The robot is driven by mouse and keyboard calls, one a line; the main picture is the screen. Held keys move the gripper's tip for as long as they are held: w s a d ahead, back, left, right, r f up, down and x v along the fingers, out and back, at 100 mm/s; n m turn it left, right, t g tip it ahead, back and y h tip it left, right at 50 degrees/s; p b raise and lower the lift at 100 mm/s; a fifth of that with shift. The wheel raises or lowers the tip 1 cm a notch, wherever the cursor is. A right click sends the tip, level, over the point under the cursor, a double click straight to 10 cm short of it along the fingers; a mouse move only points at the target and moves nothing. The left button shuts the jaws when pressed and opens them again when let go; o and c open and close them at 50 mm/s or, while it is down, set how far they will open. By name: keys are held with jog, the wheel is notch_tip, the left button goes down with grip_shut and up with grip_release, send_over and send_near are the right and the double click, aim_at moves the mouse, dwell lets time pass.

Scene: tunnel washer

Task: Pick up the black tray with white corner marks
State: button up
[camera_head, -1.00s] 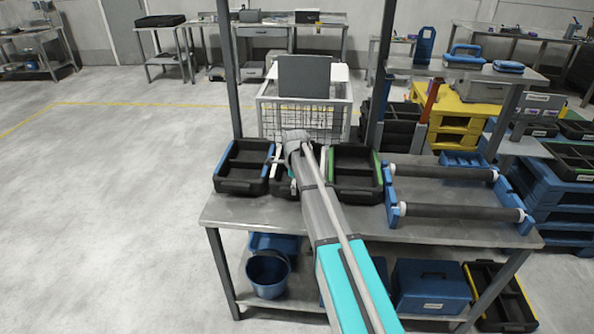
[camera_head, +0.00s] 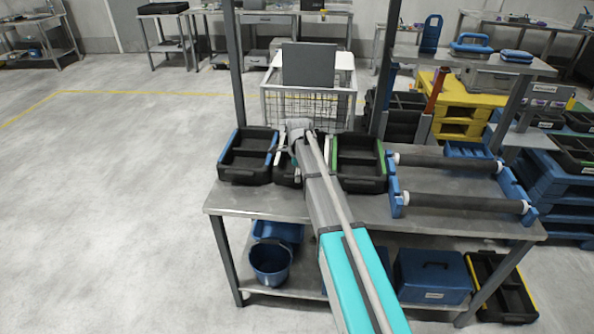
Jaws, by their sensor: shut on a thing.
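The black tray with white marks (camera_head: 287,174) is in the middle of a row of three trays on the steel table. My arm covers most of it, and only its left front part and some white edge show. My gripper (camera_head: 298,136) is at this tray, shut on it. The fingertips and the exact grip point are hidden behind my own arm. I cannot tell whether the tray is clear of the tabletop.
A black tray with blue edges (camera_head: 245,176) stands close on the left, and one with green edges (camera_head: 362,184) close on the right. A roller stand (camera_head: 455,202) is farther right. A wire trolley (camera_head: 308,104) stands behind the table (camera_head: 262,204). Dark posts flank the trays.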

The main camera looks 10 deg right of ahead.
jog(key=shift+r+p, duration=1.25)
jog(key=shift+r, duration=0.1)
jog(key=s+r+p, duration=1)
jog(key=s, duration=0.4)
jog(key=shift+a, duration=0.25)
jog(key=shift+r, duration=0.1)
